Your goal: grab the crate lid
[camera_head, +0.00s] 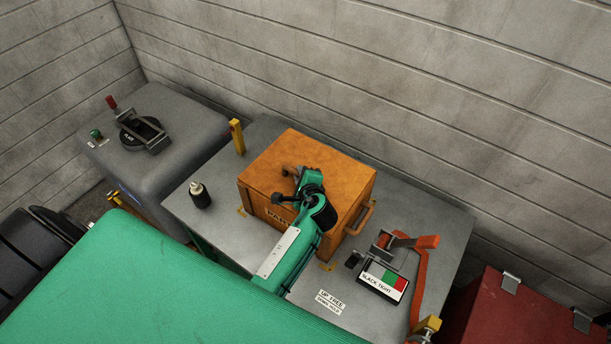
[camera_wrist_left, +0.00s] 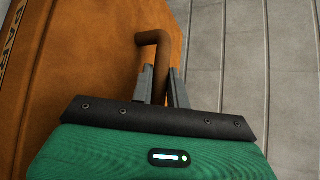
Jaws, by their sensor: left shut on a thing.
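The orange-brown crate (camera_head: 348,228) stands on the grey table with its lid (camera_head: 325,155) on top. A dark lid handle (camera_head: 288,171) rises from the lid. My left gripper (camera_head: 294,181) is over the lid, its fingers partly hidden by my green arm. In the left wrist view my left gripper (camera_wrist_left: 160,82) is shut on the brown bent bar of the handle (camera_wrist_left: 154,40), with one grey finger on each side. The orange surface (camera_wrist_left: 90,60) fills the left of that view, with dark lettering at its edge. My right gripper is not in view.
A side handle (camera_head: 362,216) sticks out on the crate's right. A black bottle (camera_head: 200,196) and yellow post (camera_head: 237,137) stand left of the crate. A red-handled lever (camera_head: 415,241) and a labelled box (camera_head: 383,281) are at the right. A red case (camera_head: 510,310) is beyond.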

